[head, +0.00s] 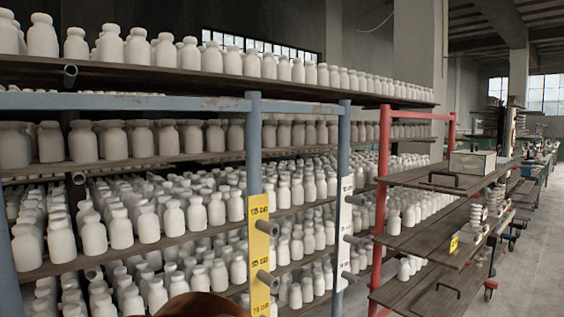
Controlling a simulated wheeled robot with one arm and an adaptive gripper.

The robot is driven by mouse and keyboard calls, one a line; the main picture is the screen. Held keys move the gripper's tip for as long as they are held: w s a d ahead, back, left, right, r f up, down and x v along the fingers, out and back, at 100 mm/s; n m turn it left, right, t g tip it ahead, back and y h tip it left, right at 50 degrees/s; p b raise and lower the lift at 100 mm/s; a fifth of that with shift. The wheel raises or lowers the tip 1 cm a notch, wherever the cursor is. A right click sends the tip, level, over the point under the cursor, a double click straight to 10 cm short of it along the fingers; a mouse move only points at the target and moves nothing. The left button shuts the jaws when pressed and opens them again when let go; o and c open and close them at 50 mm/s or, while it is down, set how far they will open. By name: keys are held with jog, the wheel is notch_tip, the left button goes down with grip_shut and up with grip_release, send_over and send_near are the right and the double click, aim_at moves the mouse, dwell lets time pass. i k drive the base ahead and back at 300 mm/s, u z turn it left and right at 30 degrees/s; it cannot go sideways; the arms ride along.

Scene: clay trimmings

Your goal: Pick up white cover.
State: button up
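I cannot pick out a thing that is clearly the white cover. Many white bottle-shaped clay pieces (110,45) stand in rows on the shelves. A pale box (472,162) with a flat top sits on the top board of the red-framed rack at the right. Pale ribbed stacked pieces (476,214) stand on a lower board there. My gripper is not in view.
A blue-framed shelf rack (254,150) with protruding pipe ends fills the left and middle. A yellow marked strip (262,245) and a white marked strip (343,230) hang on its posts. The red-framed rack (384,170) stands right of it. Bare floor (530,260) lies at the far right.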

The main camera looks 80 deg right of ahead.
aim_at(477, 163)
jog(key=u, duration=0.25)
jog(key=k, duration=2.1)
jog(key=z, duration=3.55)
jog(key=i, duration=1)
jog(key=u, duration=0.05)
jog(key=k, duration=0.9)
jog(key=z, duration=1.15)
jog(key=i, duration=0.15)
jog(key=u, duration=0.5)
